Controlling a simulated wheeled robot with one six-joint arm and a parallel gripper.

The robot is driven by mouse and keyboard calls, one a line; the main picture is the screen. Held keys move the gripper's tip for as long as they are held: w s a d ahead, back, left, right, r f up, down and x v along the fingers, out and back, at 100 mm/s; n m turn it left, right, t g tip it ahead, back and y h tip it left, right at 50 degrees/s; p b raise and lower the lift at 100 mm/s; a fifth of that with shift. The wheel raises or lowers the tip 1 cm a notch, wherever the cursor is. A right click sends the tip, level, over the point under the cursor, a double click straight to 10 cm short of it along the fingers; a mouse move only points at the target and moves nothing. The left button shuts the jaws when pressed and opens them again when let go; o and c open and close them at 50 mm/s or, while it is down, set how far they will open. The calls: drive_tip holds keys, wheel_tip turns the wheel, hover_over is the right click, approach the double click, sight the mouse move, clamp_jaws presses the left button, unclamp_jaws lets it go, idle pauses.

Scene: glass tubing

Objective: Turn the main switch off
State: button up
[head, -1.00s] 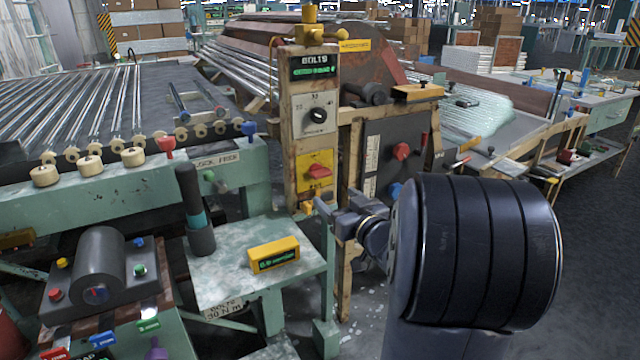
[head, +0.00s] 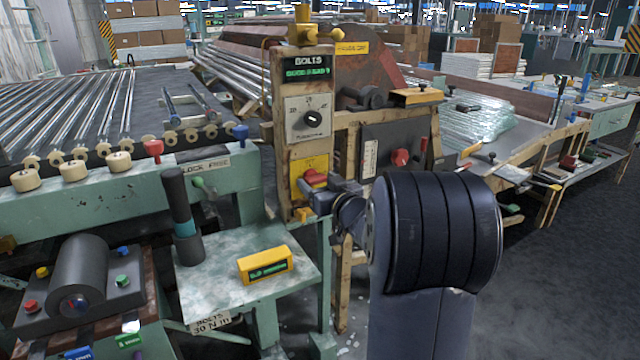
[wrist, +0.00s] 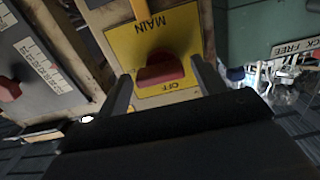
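The main switch is a red handle (wrist: 160,70) on a yellow plate (wrist: 183,22) marked MAIN and OFF in the wrist view. The handle lies roughly crosswise in that view. In the head view the red handle (head: 314,178) shows low on the wooden post, partly covered by my gripper (head: 318,197). In the wrist view my gripper (wrist: 160,68) is open, with one finger on each side of the handle. Yellow plate shows between the handle and the fingers. Contact with the handle cannot be told.
Above the switch is a black dial (head: 313,119) under a BOLTS display (head: 307,66). To the right stands a dark panel with a red knob (head: 400,157). A green shelf (head: 215,290) at lower left bears a yellow meter (head: 264,265) and a dark upright handle (head: 183,215).

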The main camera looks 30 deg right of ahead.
drive_tip(key=c, duration=0.8)
drive_tip(key=shift+n, duration=0.4)
drive_tip(key=n+b, duration=0.1)
drive_tip(key=n, duration=0.2)
drive_tip(key=shift+n+b, duration=0.4)
drive_tip(key=n+b, duration=0.2)
drive_tip(key=n, duration=0.2)
drive_tip(key=shift+a+n, duration=0.1)
drive_tip(key=shift+n, duration=0.2)
drive_tip(key=n+b, duration=0.2)
drive_tip(key=n, duration=0.2)
drive_tip(key=n+b, duration=0.2)
drive_tip(key=n, duration=0.2)
drive_tip(key=shift+a, duration=0.1)
drive_tip(key=shift+n, duration=0.5)
drive_tip(key=o, duration=1)
drive_tip(key=shift+c, duration=0.2)
